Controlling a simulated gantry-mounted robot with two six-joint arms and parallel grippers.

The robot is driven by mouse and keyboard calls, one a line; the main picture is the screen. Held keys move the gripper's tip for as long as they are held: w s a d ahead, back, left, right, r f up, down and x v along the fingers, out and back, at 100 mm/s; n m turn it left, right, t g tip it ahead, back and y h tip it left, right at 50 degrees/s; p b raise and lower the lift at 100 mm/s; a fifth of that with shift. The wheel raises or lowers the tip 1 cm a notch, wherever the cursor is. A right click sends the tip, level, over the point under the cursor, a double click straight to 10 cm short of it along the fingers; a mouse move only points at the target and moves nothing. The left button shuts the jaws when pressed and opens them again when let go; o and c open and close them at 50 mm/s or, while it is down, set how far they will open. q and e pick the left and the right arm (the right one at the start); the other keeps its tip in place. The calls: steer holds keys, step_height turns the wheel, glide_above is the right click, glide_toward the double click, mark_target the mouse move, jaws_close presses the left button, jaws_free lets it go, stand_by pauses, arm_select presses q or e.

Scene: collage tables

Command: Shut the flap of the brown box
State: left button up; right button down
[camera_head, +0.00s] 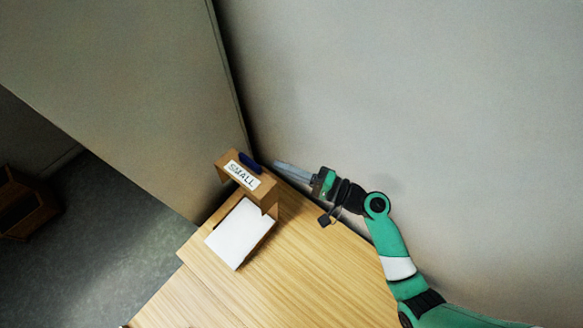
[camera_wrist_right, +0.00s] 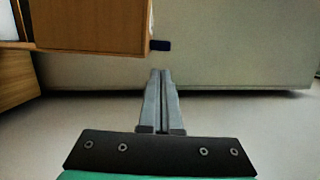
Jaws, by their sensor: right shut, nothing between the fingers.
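The brown box (camera_head: 223,164) stands on the wooden table near the wall and carries a white label reading SMALL (camera_head: 242,175). A dark blue piece (camera_head: 250,162) shows at its top edge. A white panel (camera_head: 240,233) slopes out at its front; I cannot tell if it is the flap. My right gripper (camera_head: 277,164) is shut and empty, to the right of the box and apart from it. In the right wrist view the shut fingers (camera_wrist_right: 161,72) point past the box's brown side (camera_wrist_right: 95,26), with the dark blue piece (camera_wrist_right: 161,45) just beyond their tips.
The wooden table (camera_head: 300,265) is clear in front and to the right of the box. A grey wall (camera_head: 420,110) stands close behind the gripper. A grey-brown panel (camera_head: 130,90) rises behind the box. A brown wooden object (camera_head: 25,205) stands on the floor at left.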

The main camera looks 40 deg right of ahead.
steer(key=x, duration=0.6)
steer(key=shift+s, duration=0.1)
